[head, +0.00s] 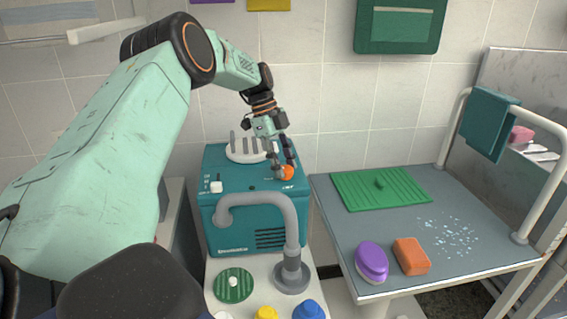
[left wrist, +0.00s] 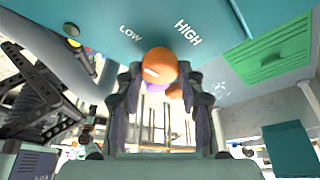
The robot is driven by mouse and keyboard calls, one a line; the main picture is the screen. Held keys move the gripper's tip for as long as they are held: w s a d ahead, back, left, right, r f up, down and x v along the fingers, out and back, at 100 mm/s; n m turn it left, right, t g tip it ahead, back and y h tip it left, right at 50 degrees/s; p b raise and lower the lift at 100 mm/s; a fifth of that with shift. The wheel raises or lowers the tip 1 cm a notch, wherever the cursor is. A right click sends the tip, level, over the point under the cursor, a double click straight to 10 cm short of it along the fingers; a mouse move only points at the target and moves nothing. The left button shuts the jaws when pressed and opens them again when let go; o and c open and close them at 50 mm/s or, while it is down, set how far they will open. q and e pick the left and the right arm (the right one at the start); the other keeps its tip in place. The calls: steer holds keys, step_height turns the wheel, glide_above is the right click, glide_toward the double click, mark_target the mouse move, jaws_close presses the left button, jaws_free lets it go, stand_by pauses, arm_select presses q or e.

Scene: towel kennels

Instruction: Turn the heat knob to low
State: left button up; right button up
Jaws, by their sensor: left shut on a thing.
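The orange heat knob (head: 287,173) sits on top of a teal dryer box (head: 228,238) against the tiled wall. In the left wrist view the knob (left wrist: 158,62) shows a short white mark on its face. The words LOW (left wrist: 130,33) and HIGH (left wrist: 188,33) are printed on the teal panel beside it. My left gripper (head: 283,168) reaches down from above and is shut on the knob, one finger on each side. In the left wrist view the gripper's fingertips (left wrist: 158,76) flank the knob. My right gripper is not in view.
A grey hose nozzle (head: 290,225) stands in front of the dryer box. A pegged white disc (head: 245,152) lies on the box. The grey table (head: 400,225) at right holds a green mat (head: 350,195), a purple brush (head: 371,262) and an orange sponge (head: 411,257).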

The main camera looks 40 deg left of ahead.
arm_select(q)
steer(key=shift+s+f, duration=0.1)
steer(key=o, duration=1.2)
steer(key=v, duration=1.2)
steer(key=shift+d, duration=0.1)
